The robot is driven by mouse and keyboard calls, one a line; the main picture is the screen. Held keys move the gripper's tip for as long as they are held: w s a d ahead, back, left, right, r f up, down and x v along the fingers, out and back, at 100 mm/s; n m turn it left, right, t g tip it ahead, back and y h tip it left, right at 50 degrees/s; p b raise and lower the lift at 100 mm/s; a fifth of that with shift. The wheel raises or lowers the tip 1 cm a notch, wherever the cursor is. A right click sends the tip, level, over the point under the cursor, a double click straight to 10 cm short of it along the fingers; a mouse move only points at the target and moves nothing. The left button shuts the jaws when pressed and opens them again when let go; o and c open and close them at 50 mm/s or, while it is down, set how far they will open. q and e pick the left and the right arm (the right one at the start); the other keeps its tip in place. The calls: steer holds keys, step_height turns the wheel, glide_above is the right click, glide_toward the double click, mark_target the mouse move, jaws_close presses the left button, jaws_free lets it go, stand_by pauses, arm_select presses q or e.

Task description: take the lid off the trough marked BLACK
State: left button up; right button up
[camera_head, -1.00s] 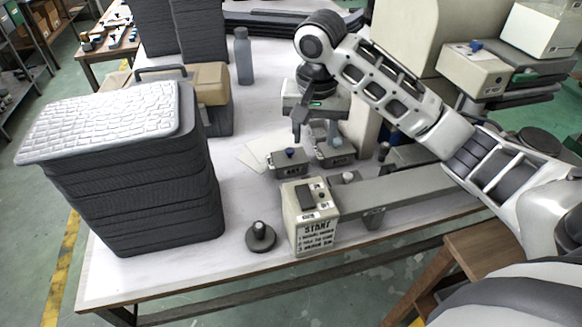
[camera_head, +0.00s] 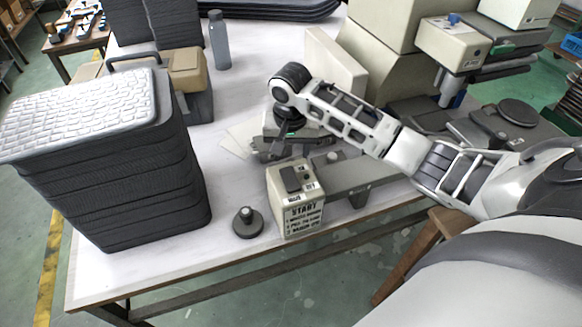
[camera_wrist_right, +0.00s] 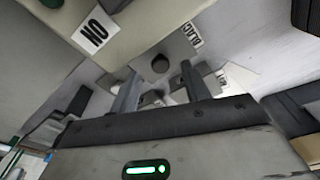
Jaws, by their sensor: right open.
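In the right wrist view, a grey lid (camera_wrist_right: 178,52) with a dark round knob (camera_wrist_right: 160,63) lies beyond my fingertips. A label beside it reads BLAC, the rest cut off or too small to read. My right gripper (camera_wrist_right: 160,72) is open, and the knob appears between its two fingers, apart from them as far as I can tell. In the head view my right gripper (camera_head: 283,138) is low over the small grey troughs (camera_head: 262,147) behind the cream START box and hides most of them. My left gripper is not in view.
The cream START box (camera_head: 296,197) stands close in front of the gripper, with a dark round knob piece (camera_head: 247,222) to its left. A tall dark stack of trays (camera_head: 115,170) fills the left. A grey bottle (camera_head: 219,42) stands behind. White table shows between stack and troughs.

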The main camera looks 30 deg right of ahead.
steer(key=shift+w+d+f, duration=0.1)
steer(key=shift+w+f, duration=0.05)
steer(key=shift+f, duration=1.1)
jaws_close()
